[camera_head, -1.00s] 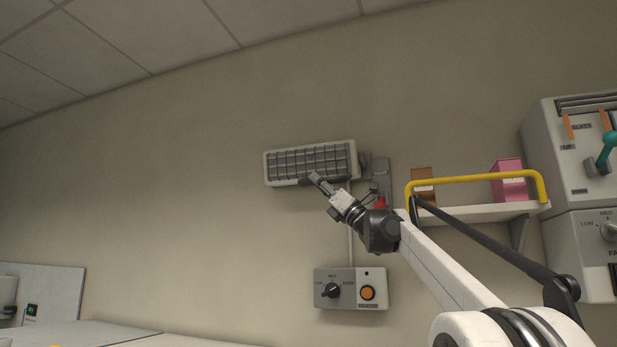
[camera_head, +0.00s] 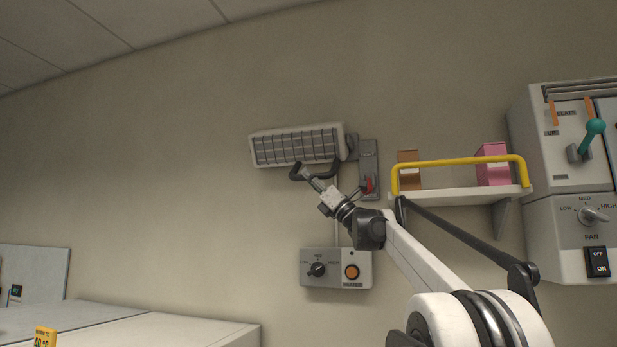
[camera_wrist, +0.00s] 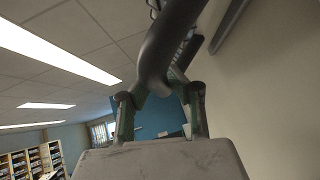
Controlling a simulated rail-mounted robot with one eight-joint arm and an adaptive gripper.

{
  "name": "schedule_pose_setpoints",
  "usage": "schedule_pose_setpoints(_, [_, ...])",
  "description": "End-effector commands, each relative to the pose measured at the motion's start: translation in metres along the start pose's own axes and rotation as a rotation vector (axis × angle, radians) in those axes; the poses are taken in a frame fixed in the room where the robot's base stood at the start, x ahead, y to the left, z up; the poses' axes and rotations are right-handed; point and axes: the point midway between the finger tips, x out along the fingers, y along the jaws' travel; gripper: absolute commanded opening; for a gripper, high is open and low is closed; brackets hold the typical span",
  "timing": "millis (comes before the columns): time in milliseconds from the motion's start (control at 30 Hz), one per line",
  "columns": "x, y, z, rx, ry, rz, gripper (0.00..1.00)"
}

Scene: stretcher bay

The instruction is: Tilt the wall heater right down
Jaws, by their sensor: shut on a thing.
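The wall heater (camera_head: 270,151), a white-framed panel with a dark grille, is mounted high on the wall by a grey bracket (camera_head: 369,165). It looks slightly rotated in the picture, its right end higher. A dark curved handle (camera_head: 327,169) hangs below its lower edge. My gripper (camera_head: 312,177) is at the left part of this handle, under the heater, and is shut on it. In the wrist view the thick dark handle (camera_wrist: 165,50) passes between the two fingers of my gripper (camera_wrist: 162,92). The exact finger contact is partly hidden.
A control box (camera_head: 336,268) with a knob and orange button is on the wall below. To the right are a shelf (camera_head: 465,195) with a yellow rail, a brown box (camera_head: 408,156), a pink box (camera_head: 493,150) and a wall cabinet (camera_head: 560,240). The wall left of the heater is clear.

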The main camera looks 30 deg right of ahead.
Motion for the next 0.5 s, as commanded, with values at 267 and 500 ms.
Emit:
schedule_pose_setpoints(267, [-0.0031,-0.0023,-0.0051,-0.004,0.009,0.000,0.36])
schedule_pose_setpoints(500, [-0.0022,-0.0015,-0.0033,-0.003,0.007,-0.001,0.36])
